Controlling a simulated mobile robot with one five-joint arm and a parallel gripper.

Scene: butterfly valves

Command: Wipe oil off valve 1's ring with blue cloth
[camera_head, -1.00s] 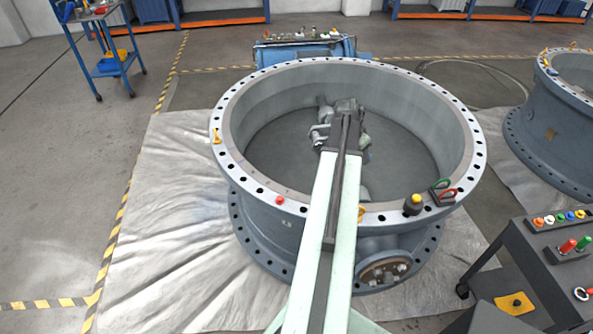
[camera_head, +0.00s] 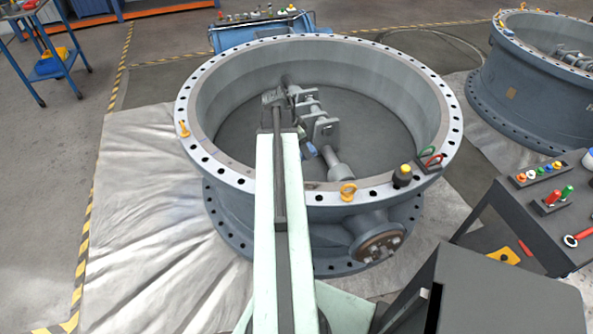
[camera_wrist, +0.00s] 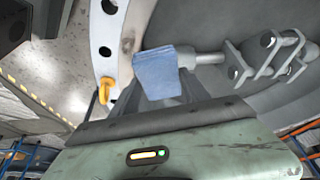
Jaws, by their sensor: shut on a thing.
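The near valve's pale ring (camera_head: 215,95), a flange with bolt holes, fills the middle of the head view. In the wrist view the ring (camera_wrist: 104,30) shows at upper left, with brownish specks (camera_wrist: 128,45) on its face. My gripper (camera_wrist: 165,92) is shut on a folded blue cloth (camera_wrist: 158,72), which stands out ahead of it near the ring's inner edge. I cannot tell whether the cloth touches the ring. In the head view a small blue patch, likely the cloth (camera_head: 310,151), shows inside the valve beside my arm's end. The fingers are mostly hidden there.
A grey linkage and shaft (camera_head: 325,130) lie inside the valve. On the rim sit a yellow eyebolt (camera_head: 348,191), a yellow-topped knob (camera_head: 403,175) and red and green shackles (camera_head: 430,158). A dark cart (camera_head: 550,210) stands at right. A second valve (camera_head: 535,80) is behind.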

